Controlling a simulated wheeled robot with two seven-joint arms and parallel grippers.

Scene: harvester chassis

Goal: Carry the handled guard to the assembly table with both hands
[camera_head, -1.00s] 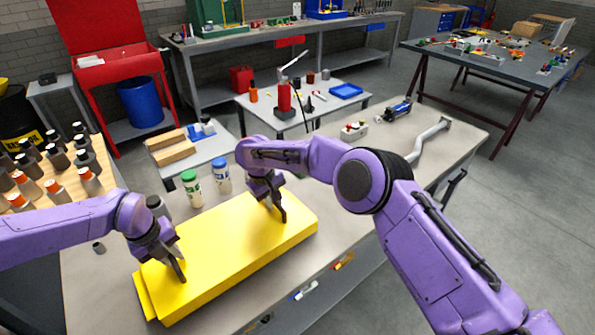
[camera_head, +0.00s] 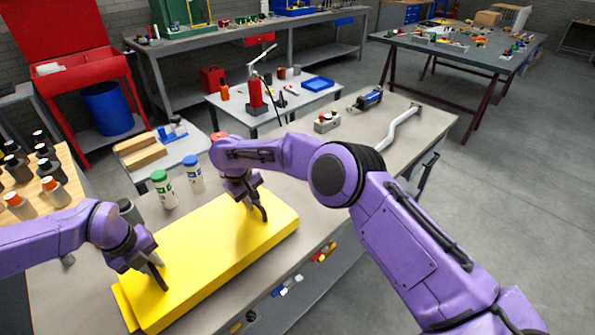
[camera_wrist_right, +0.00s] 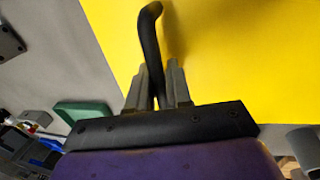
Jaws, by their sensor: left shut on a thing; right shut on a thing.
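The yellow handled guard (camera_head: 210,255) is a long flat box-like piece in the head view, over the near grey bench (camera_head: 335,150). My left gripper (camera_head: 149,266) is shut on its near-left black handle, mostly hidden by the fingers. My right gripper (camera_head: 254,200) is shut on the black handle near its far-right end. In the right wrist view the fingers (camera_wrist_right: 157,88) close around that black handle (camera_wrist_right: 149,40), with the yellow face behind. I cannot tell whether the guard touches the bench. Which table is the assembly table is unclear.
A green-capped bottle (camera_head: 164,190) and a blue-capped bottle (camera_head: 193,175) stand just behind the guard. A bent grey bar (camera_head: 402,125) and a blue tool (camera_head: 368,98) lie on the bench's far end. A dark table (camera_head: 450,50) with small parts stands far right. Floor at right is clear.

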